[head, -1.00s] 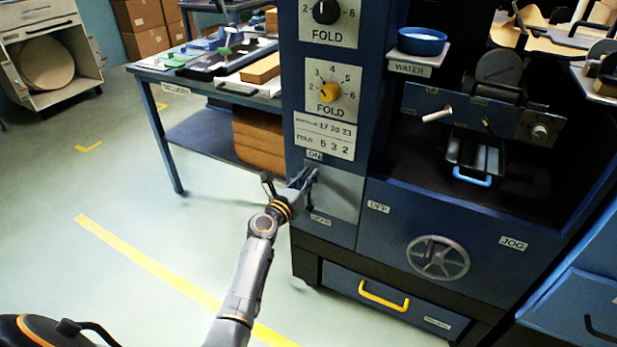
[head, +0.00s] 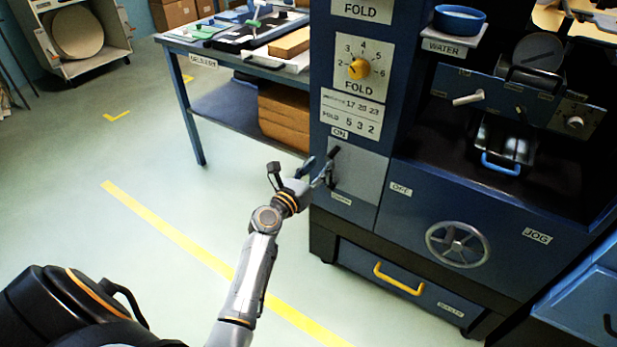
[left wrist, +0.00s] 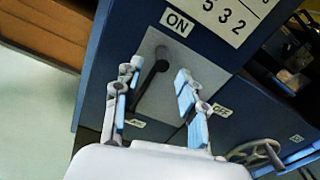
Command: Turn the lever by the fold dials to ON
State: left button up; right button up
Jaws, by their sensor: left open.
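The dark lever (head: 334,154) stands on a light grey plate (head: 360,174) below the fold dials. In the left wrist view the lever (left wrist: 151,85) slants up, its round black end near the top of the plate, towards the ON label (left wrist: 177,22). The ON label (head: 340,132) is just above the plate in the head view. My left gripper (head: 318,170) is open in front of the plate. In the wrist view its blue-padded fingers (left wrist: 156,74) are on either side of the lever, with gaps showing. My right gripper is not in view.
The yellow fold dial (head: 359,68) is above on the blue cabinet. A handwheel (head: 457,245) and a yellow-handled drawer (head: 400,278) are lower right. A work table (head: 215,62) stands behind on the left. The floor on the left is clear.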

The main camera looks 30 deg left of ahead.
pick_arm(q)
jog(key=s, duration=0.5)
jog(key=shift+s+a, duration=0.1)
jog(key=shift+s, duration=0.25)
